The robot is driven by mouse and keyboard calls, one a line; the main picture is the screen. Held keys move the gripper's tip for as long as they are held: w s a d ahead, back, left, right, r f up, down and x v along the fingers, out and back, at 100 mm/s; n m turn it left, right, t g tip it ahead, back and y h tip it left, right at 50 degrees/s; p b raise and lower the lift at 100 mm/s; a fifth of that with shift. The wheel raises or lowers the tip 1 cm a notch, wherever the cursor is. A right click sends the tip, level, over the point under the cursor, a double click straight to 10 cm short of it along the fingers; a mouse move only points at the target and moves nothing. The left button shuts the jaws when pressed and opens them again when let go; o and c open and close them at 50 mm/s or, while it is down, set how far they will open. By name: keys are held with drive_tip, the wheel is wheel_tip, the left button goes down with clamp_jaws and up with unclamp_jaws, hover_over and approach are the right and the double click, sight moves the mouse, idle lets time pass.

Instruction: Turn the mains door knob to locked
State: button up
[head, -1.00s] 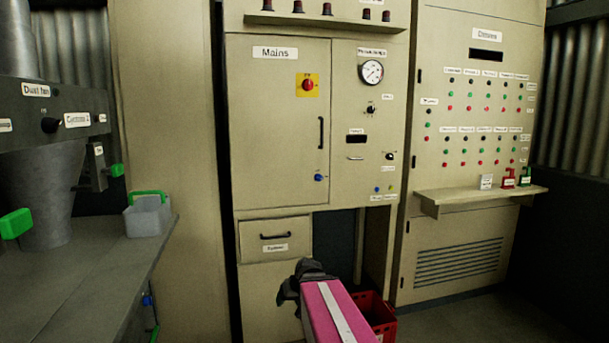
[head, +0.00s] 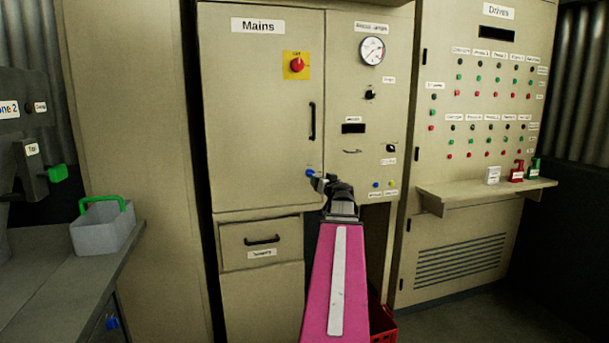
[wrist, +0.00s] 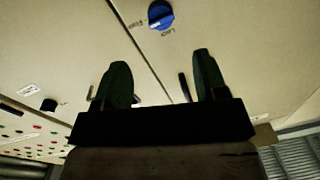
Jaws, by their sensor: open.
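The Mains door (head: 262,120) is a beige cabinet door and is closed. Its blue knob (head: 310,173) is at the lower right of the door, beside the tip of my gripper (head: 324,184). In the wrist view the blue knob (wrist: 160,14) is at the top, beyond and between the two fingers of my gripper (wrist: 160,66). Small labels beside it seem to read Free and Lock. A pale mark is on the knob, but I cannot tell surely which label it points at. My gripper is open and empty, apart from the knob.
A black door handle (head: 312,121) and a red switch on a yellow plate (head: 296,66) are above the knob. A drawer (head: 262,243) is below. A red crate (head: 382,322) stands on the floor. A shelf (head: 485,192) projects at the right.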

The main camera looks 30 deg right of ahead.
sight(312, 173)
drive_tip(key=w, duration=0.3)
drive_tip(key=w+d, duration=0.1)
drive_tip(key=w, duration=0.6)
drive_tip(key=shift+w+d, duration=0.35)
clamp_jaws()
